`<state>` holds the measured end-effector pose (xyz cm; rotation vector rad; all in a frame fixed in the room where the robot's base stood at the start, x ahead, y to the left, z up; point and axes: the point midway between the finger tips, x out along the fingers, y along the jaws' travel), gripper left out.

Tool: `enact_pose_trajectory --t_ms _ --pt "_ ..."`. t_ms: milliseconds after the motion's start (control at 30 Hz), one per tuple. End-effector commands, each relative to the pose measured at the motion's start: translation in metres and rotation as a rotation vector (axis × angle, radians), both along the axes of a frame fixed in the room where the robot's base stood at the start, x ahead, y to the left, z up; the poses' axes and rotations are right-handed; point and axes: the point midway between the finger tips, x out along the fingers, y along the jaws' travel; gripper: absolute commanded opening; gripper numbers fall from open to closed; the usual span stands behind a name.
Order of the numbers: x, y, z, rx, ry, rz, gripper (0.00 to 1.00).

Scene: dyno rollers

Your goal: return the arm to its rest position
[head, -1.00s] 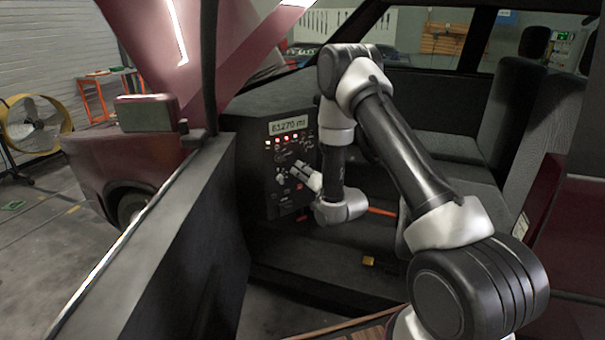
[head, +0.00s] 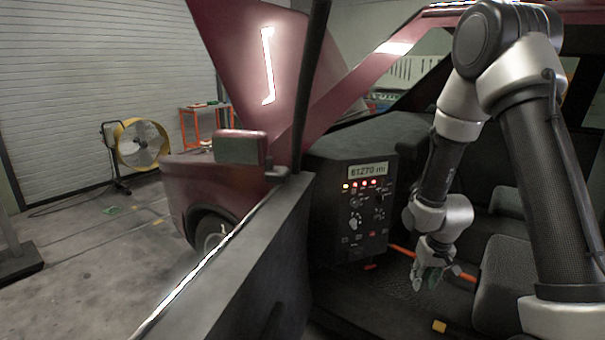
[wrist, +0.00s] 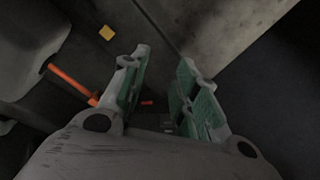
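My arm reaches into the car from the right of the head view. My gripper (head: 432,278) hangs pointing down inside the car, to the right of the dashboard panel (head: 352,215) and clear of it. In the wrist view my gripper (wrist: 162,95) shows two green-padded fingers spread apart with nothing between them. The panel has a display reading 61270 mi, a row of lit buttons and several knobs.
The open car door (head: 235,265) stands left of the arm. Seats (head: 505,275) lie to the right. An orange bar (head: 402,251) and a small yellow block (head: 439,326) are near the gripper. A yellow fan (head: 141,145) stands far left on open floor.

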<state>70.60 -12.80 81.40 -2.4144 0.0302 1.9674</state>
Motion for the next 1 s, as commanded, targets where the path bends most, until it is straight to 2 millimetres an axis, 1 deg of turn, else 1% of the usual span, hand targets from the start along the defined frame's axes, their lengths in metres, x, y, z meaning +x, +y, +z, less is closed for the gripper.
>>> enact_pose_trajectory --t_ms 33,67,100,167,200,267,300,367,400,500,600,800,900,1000 --pt "-0.019 -0.005 0.029 -0.016 0.043 0.011 0.3" --pt "-0.033 -0.007 0.044 -0.024 0.076 0.018 0.3" --pt "-0.051 -0.01 0.063 -0.032 0.115 0.027 0.3" --pt "-0.077 -0.014 0.092 -0.038 0.162 0.038 0.3" --pt "-0.094 -0.015 0.111 -0.041 0.187 0.046 0.3" --pt "-0.119 -0.017 0.137 -0.041 0.217 0.054 0.3" --pt "-0.135 -0.018 0.154 -0.038 0.231 0.058 0.3" --pt "-0.158 -0.018 0.177 -0.033 0.241 0.063 0.3" --pt "-0.173 -0.019 0.191 -0.03 0.24 0.065 0.3" --pt "-0.205 -0.018 0.222 -0.019 0.21 0.061 0.3" --pt "-0.227 -0.018 0.248 -0.01 0.129 0.049 0.3" --pt "-0.242 -0.019 0.288 -0.007 -0.08 0.036 0.3" --pt "-0.245 -0.02 0.301 -0.008 -0.142 0.032 0.3" --pt "-0.247 -0.02 0.306 -0.009 -0.169 0.03 0.3"
